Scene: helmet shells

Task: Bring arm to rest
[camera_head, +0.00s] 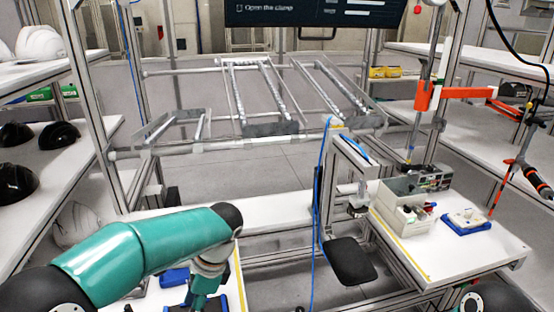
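My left arm (150,248) is teal with dark joint caps. It comes in from the lower left and bends down at the wrist (208,265) over a white bench. The wrist runs off the bottom edge, so the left gripper is out of the picture. A dark rounded part at the bottom right corner may belong to my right arm. The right gripper is not in view.
Blue items (174,277) lie on the bench beside my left wrist. A right-hand white table (480,262) holds a grey control box (412,196) and a blue tray (459,227). A clamp stand (352,172) with a black pad (351,262) stands centrally. Black helmet shells (58,135) sit on the left shelf.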

